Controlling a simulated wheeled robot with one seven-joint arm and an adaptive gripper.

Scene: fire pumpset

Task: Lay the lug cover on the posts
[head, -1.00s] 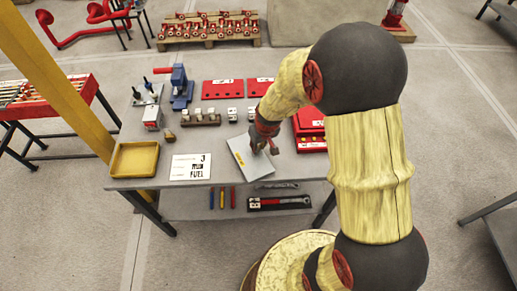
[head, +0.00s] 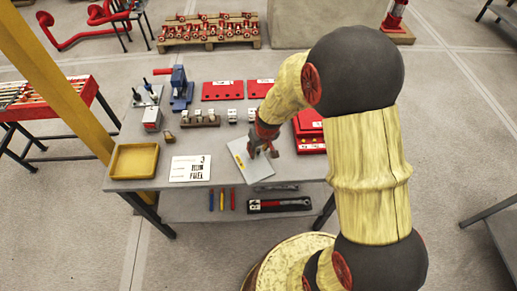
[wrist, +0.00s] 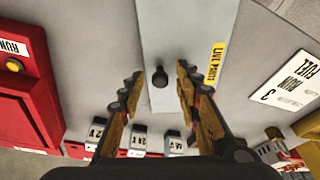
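The lug cover looks to be a pale grey-white plate (head: 240,150) lying flat near the table's front edge, below my gripper (head: 263,150). In the wrist view the plate (wrist: 185,25) carries a yellow "LIVE POSTS" label and a small black knob (wrist: 160,77). My gripper (wrist: 160,73) is open, with one finger on each side of the knob; the gaps show, and nothing is held. Part of the plate is hidden by my gripper in the head view. I cannot pick out the posts for certain; small white-topped blocks (head: 200,119) stand farther back.
A yellow tray (head: 113,172) and a white FUEL card (head: 190,169) lie left of the plate. Red boxes (head: 310,146) stand close to its right. Red panels (head: 222,90) and a blue vise-like tool (head: 180,92) are at the back. Tools lie on the lower shelf.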

